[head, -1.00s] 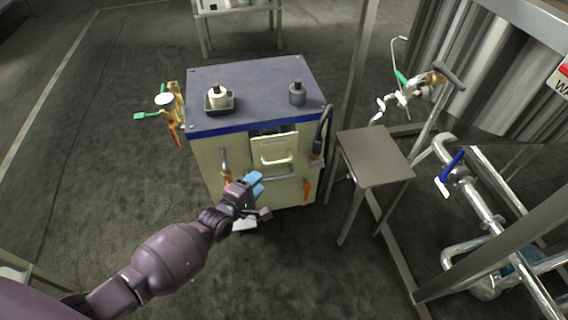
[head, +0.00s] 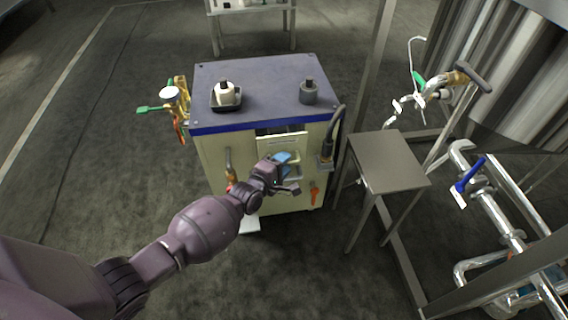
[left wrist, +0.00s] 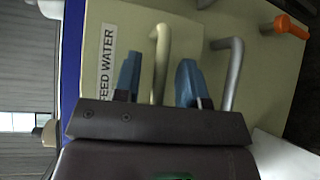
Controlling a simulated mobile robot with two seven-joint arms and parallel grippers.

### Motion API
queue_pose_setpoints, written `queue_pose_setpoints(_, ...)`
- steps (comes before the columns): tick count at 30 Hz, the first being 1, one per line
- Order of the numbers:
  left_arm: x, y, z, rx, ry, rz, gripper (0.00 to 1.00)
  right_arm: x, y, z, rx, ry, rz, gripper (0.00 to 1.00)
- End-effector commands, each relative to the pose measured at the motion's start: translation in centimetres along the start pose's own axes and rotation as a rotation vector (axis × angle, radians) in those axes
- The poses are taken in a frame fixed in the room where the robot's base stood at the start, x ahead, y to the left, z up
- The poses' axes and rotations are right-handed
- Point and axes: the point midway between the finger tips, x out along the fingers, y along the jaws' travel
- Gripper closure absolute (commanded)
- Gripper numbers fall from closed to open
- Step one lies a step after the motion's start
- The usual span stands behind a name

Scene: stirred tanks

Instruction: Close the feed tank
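The feed tank is a cream cabinet (head: 215,155) with a blue-edged grey top. Its front has a panel (head: 290,139) labelled "FEED WATER", with a dark gap above the panel's top edge. My left gripper (head: 284,158) is at this panel and hides part of it. In the left wrist view, its two blue fingers (left wrist: 159,80) are apart, one on each side of the panel's cream handle (left wrist: 161,45). I cannot tell whether they touch it. A grey metal bar handle (left wrist: 232,70) lies just beyond the right finger. My right gripper is not in view.
An orange-handled valve (head: 314,192) is on the front right. A small metal table (head: 388,160) stands right, near pipework (head: 495,215). Floor is clear at left.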

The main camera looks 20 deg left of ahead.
Motion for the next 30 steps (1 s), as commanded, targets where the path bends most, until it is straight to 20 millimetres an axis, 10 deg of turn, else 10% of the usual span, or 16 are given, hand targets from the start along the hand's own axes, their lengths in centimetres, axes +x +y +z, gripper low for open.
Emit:
queue_pose_setpoints(8, 0.1, 0.07, -0.02, 0.0, 0.0, 0.001, 0.62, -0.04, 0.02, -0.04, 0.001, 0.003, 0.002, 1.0)
queue_pose_setpoints(16, 0.08, 0.06, -0.01, 0.0, 0.0, 0.001, 1.0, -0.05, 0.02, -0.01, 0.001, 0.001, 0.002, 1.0)
queue_pose_setpoints(30, 0.1, 0.11, -0.03, 0.0, 0.0, 0.002, 1.0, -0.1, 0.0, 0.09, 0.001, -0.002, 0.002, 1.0)
